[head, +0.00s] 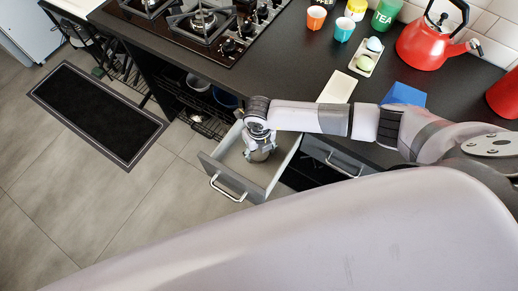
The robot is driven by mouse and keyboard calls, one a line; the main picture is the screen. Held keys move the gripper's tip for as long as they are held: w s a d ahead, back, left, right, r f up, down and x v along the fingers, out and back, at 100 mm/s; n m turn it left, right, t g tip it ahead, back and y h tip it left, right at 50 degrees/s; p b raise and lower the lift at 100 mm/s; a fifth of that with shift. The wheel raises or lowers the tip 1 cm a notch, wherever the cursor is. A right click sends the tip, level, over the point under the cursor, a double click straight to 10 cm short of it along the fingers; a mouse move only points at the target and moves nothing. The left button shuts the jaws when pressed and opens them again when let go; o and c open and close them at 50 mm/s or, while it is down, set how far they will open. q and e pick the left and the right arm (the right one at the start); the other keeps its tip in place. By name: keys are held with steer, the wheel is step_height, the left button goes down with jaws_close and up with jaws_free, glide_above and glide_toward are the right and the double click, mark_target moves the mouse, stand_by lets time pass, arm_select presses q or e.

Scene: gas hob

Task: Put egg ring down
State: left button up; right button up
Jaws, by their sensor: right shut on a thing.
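My right arm reaches in from the right over the dark counter, and its gripper (259,154) points down into an open drawer (228,178). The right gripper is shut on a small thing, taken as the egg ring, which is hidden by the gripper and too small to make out. I cannot tell whether the held thing touches the floor. My left gripper is not in view.
The drawer's front with its handle (228,189) and side walls surround the gripper. A second drawer (337,158) is beside it. On the counter are a cutting board (338,87), an egg tray (364,62), a blue block (404,95), a red kettle (424,45) and a gas hob (200,24).

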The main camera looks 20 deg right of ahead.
steer(key=o, duration=1)
steer(key=shift+f, duration=0.1)
steer(key=shift+o, duration=0.2)
steer(key=shift+r, duration=0.4)
step_height(320, 180, up, 12)
steer(key=shift+f, duration=0.2)
steer(key=shift+p, duration=0.3)
